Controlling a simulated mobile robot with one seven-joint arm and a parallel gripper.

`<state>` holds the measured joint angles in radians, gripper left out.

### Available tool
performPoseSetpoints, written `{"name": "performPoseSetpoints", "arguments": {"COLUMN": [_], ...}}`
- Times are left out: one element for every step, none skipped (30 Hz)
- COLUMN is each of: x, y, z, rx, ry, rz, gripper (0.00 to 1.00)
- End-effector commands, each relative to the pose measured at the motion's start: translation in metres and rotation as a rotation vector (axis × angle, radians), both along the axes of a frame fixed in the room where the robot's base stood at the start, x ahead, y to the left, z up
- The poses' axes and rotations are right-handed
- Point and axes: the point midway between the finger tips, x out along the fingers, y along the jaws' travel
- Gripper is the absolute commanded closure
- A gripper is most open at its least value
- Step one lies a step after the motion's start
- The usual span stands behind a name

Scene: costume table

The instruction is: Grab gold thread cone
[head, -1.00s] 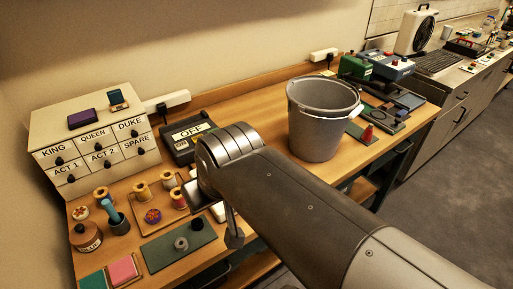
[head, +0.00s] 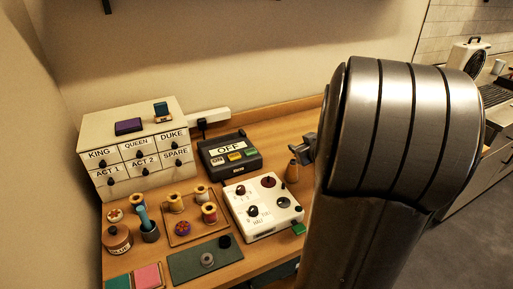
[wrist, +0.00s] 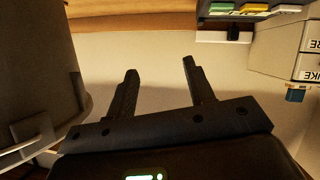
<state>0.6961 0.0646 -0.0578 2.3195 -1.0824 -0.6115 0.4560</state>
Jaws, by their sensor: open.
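The cone does not show in the wrist view.
A grey bucket (wrist: 35,70) is close on the left in the wrist view. The OFF switch box (head: 229,152), white control box (head: 262,205), drawer cabinet (head: 137,150) and a tray of thread spools (head: 180,238) crowd the left side.

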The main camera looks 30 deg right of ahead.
Motion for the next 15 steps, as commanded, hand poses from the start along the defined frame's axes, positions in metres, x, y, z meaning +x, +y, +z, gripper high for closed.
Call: {"name": "performPoseSetpoints", "arguments": {"x": [-0.004,-0.005,-0.008,-0.011,-0.014,-0.018,-0.021,-0.023,-0.027,-0.029,-0.031,-0.032,-0.033,-0.034,-0.032], "y": [-0.011,-0.014,-0.018,-0.02,-0.021,-0.022,-0.023,-0.024,-0.024,-0.025,-0.024,-0.024,-0.024,-0.024,-0.023], "z": [-0.016,-0.023,-0.032,-0.038,-0.044,-0.051,-0.055,-0.058,-0.062,-0.065,-0.066,-0.068,-0.069,-0.071,-0.072], "rx": [0.034,0.053,0.081,0.102,0.123,0.151,0.168,0.186,0.206,0.218,0.229,0.241,0.248,0.253,0.257], "ry": [-0.005,-0.013,-0.021,-0.029,-0.034,-0.041,-0.047,-0.051,-0.056,-0.059,-0.063,-0.065,-0.067,-0.068,-0.068], "rz": [0.031,0.057,0.09,0.113,0.136,0.16,0.178,0.193,0.21,0.221,0.231,0.241,0.247,0.252,0.255], "gripper": [0.51,0.51,0.51,0.51,0.51,0.51,0.51,0.51,0.51,0.51,0.51,0.51,0.51,0.51,0.51]}}
